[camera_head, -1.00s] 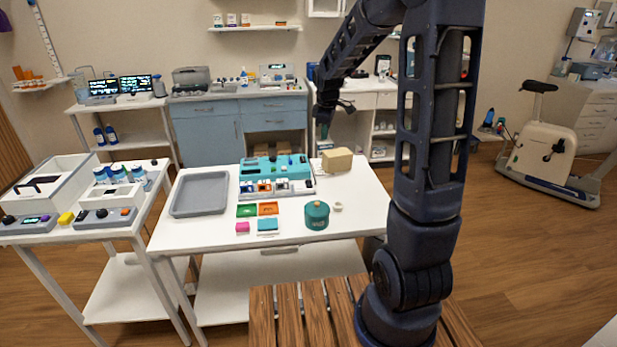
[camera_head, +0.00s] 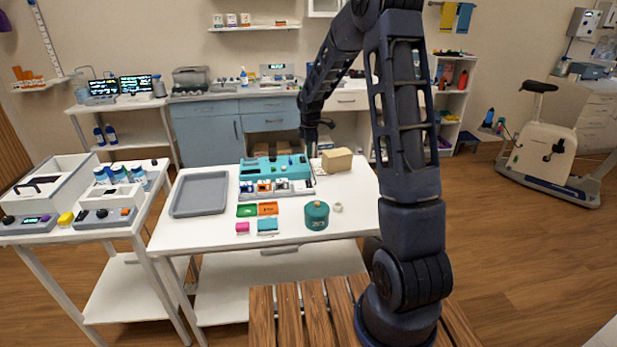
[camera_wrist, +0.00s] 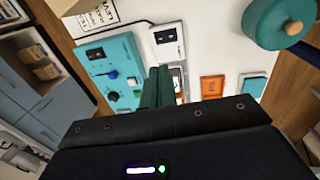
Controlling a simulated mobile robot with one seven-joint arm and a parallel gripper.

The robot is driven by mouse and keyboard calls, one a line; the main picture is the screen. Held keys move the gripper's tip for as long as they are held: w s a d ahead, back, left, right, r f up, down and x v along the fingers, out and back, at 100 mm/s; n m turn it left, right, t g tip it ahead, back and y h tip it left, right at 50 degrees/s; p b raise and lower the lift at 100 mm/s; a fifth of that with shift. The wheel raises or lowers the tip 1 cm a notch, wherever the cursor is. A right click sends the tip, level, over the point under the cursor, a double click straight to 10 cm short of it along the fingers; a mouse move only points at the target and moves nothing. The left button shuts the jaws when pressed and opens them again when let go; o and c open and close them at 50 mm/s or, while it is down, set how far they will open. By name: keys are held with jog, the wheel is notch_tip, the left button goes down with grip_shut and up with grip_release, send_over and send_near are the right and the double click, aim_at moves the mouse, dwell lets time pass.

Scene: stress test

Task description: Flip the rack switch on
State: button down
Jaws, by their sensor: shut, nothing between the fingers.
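A teal panel unit (camera_head: 262,168) stands at the back of the white table. In the wrist view the teal panel (camera_wrist: 122,62) shows a dark-faced switch plate (camera_wrist: 95,53), a dark knob (camera_wrist: 112,74) and a blue part. A separate white plate with a dark switch (camera_wrist: 168,38) lies beside it. I cannot tell which is the rack switch or how either is set. My gripper (camera_head: 312,153) is above the unit's right end. In the wrist view its fingers (camera_wrist: 158,86) are together and empty, in front of the panel's edge, and hide part of it.
A tan block (camera_head: 337,160) sits right of the unit, near my gripper. A grey tray (camera_head: 200,195) is at left. Table space between tray and canister is partly clear.

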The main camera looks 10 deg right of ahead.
aim_at(308, 181)
jog(key=f, duration=0.4)
jog(key=w+f, duration=0.1)
jog(key=f, duration=0.4)
jog(key=w+f, duration=0.1)
jog(key=f, duration=0.3)
jog(key=shift+f, duration=0.4)
jog(key=shift+w+f, duration=0.1)
jog(key=shift+f, duration=0.05)
jog(key=shift+g, duration=0.3)
jog(key=shift+s+f, duration=0.1)
jog(key=shift+s, duration=0.75)
jog(key=shift+r, duration=0.3)
